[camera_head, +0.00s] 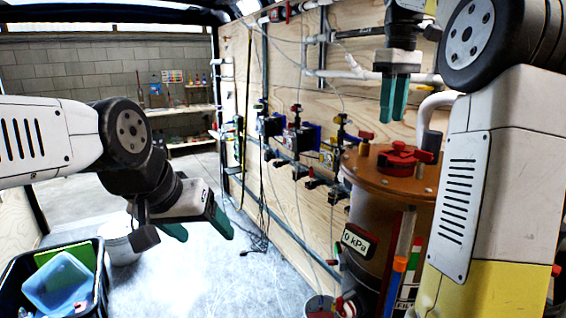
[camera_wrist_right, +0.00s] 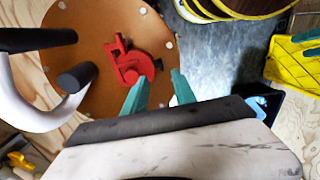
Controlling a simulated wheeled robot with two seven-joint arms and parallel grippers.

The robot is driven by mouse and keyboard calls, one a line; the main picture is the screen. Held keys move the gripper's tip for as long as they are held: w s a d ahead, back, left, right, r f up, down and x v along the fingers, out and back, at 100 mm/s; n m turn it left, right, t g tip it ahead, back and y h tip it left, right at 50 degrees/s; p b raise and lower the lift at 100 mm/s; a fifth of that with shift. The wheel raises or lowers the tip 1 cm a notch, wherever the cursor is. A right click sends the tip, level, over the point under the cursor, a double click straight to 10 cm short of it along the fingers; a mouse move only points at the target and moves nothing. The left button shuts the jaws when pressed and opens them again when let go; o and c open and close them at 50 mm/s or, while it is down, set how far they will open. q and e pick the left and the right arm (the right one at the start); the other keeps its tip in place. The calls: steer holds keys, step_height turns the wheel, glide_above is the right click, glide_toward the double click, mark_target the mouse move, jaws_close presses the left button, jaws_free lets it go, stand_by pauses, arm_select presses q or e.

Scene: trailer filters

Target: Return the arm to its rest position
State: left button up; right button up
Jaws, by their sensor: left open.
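My left gripper (camera_head: 204,228) hangs in the left half of the head view, its green fingers apart and empty above the grey floor. My right gripper (camera_head: 394,108) points down at the upper right of the head view. Its green fingers also show in the right wrist view (camera_wrist_right: 158,82), with a gap between them and nothing held. The right fingers are above the brown tank (camera_head: 370,164), whose lid carries a red valve handle (camera_head: 403,154). That handle also shows in the right wrist view (camera_wrist_right: 128,62), apart from the fingers as far as I can tell.
A black bin (camera_head: 20,272) with blue and green items stands at the lower left, near a white bucket (camera_head: 122,250). Pipes and valves line the plywood wall (camera_head: 292,75). A white pipe (camera_wrist_right: 38,105) curves beside the tank lid. The floor (camera_head: 185,275) between is mostly clear.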

steer(key=s+a+f+m+t+y, duration=0.1)
steer(key=s+a+f+m+t, duration=0.2)
steer(key=s+f, duration=0.6)
steer(key=s+a+f+m+t+y, duration=0.1)
steer(key=s+a+f+m+t, duration=0.2)
steer(key=s+a+f, duration=0.4)
step_height(320, 180, down, 2)
steer(key=s, duration=0.2)
steer(key=shift+s, duration=0.3)
steer(key=shift+a, duration=0.1)
